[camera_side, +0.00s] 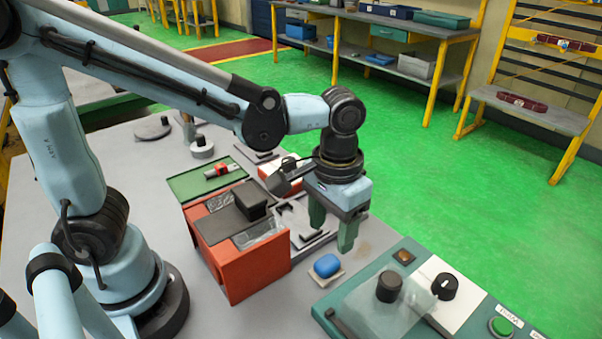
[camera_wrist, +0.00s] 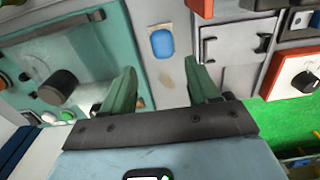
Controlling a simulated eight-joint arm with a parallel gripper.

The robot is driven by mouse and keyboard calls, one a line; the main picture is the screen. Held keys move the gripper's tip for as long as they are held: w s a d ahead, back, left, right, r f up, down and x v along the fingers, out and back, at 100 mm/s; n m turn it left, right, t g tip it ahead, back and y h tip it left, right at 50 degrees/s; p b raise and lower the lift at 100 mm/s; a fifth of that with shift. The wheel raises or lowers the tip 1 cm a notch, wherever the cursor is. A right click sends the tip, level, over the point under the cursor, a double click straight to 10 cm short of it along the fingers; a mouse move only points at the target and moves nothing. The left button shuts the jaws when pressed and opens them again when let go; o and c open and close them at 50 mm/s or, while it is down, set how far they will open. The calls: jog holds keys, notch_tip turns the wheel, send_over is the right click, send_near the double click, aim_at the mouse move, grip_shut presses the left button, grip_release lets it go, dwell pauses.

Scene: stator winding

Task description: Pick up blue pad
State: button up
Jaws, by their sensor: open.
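The blue pad (camera_side: 327,265) is a small rounded block lying on a light square base (camera_side: 329,275) on the table, between the orange box and the green control panel. In the wrist view the blue pad (camera_wrist: 162,43) is ahead of the fingers, between their lines and apart from them. My gripper (camera_side: 331,236) has two green fingers pointing down, spread apart with nothing between them. It is above the table and slightly behind the pad in the side view. The open fingers also show in the wrist view (camera_wrist: 160,85).
An orange box (camera_side: 245,275) with dark parts on top stands left of the pad. A green control panel (camera_side: 415,290) with black knobs and a clear cover is at the right. A grey fixture (camera_side: 303,218) lies behind the gripper. The grey table is bare in front of the pad.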

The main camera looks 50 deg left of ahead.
aim_at(326, 261)
jog(key=shift+s+a+f, duration=0.1)
jog(key=shift+f, duration=2.3)
jog(key=shift+a+f, duration=0.1)
jog(key=shift+f, duration=2.3)
jog(key=c, duration=0.9)
jog(key=shift+r, duration=0.1)
jog(key=shift+r, duration=4.95)
